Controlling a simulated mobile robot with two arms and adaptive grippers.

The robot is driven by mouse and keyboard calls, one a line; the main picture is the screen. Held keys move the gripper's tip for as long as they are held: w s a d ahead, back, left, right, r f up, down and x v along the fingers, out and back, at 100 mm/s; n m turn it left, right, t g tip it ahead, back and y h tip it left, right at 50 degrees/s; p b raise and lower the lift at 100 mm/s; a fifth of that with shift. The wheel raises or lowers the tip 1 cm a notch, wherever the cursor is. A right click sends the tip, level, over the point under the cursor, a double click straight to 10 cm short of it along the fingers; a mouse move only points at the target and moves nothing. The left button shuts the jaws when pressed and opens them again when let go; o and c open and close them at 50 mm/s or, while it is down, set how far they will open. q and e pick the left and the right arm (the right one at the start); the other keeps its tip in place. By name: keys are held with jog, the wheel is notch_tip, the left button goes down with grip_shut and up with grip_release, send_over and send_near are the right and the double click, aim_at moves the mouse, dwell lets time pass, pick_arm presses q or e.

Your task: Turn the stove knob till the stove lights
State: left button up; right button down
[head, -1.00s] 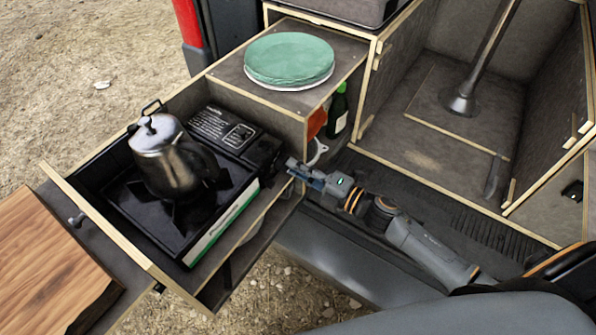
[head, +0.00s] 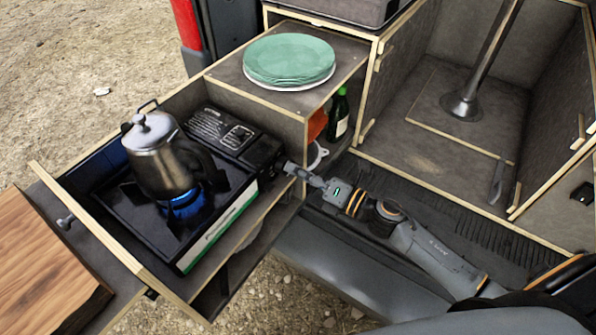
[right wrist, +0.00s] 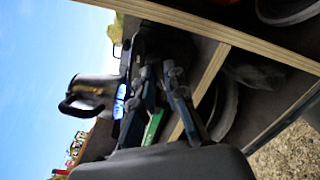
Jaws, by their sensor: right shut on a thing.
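The black camping stove (head: 215,215) sits in the pulled-out drawer, with a blue flame (head: 184,206) burning under the steel kettle (head: 160,165). The kettle stands upright on the burner; it also shows in the right wrist view (right wrist: 92,92). My right gripper (head: 288,168) is at the right end of the stove's front, where the knob is. In the right wrist view its fingers (right wrist: 163,75) reach to the stove's front and are shut on the knob. The knob itself is mostly hidden by the fingers. My left gripper is in neither view.
Green plates (head: 289,60) sit on the shelf behind the stove. A green bottle (head: 339,115) stands in the cubby beside my gripper. A wooden board (head: 45,265) lies at the left. The drawer's front panel (head: 110,240) edges the stove.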

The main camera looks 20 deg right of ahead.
jog(key=shift+f, duration=0.1)
jog(key=c, duration=1.4)
grip_release()
jog(key=shift+s, duration=0.1)
jog(key=v, duration=1.2)
